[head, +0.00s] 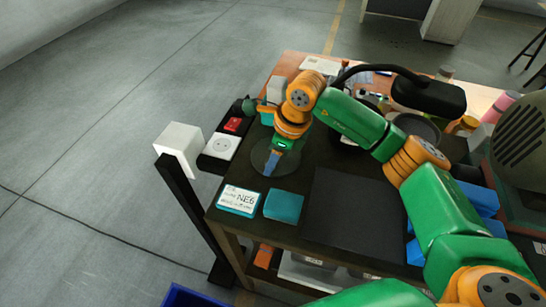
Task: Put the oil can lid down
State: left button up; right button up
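My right arm reaches in from the right, and my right gripper (271,165) points down at the left part of the dark table top (262,225). Its blue fingertips are close together over a round, see-through disc or dish (259,155). I cannot tell whether the fingers touch it or hold anything. No thing shows clearly as the oil can lid; it may be hidden by the gripper or be this round piece. A teal and grey object (271,93), possibly the oil can, stands behind the gripper, partly hidden by my arm. My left gripper is not in view.
A white box labelled NE6 (237,201) and a teal box (284,206) lie near the front edge. A black mat (352,213) lies to their right. A socket and red switch strip (221,147) lines the left edge. A black lamp (428,96) and clutter crowd the back.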

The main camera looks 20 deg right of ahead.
jog(key=shift+r, duration=0.3)
jog(key=b+v, duration=0.3)
jog(key=v, duration=0.8)
jog(key=shift+d+r, duration=0.15)
jog(key=shift+r, duration=0.15)
jog(key=shift+s, duration=0.15)
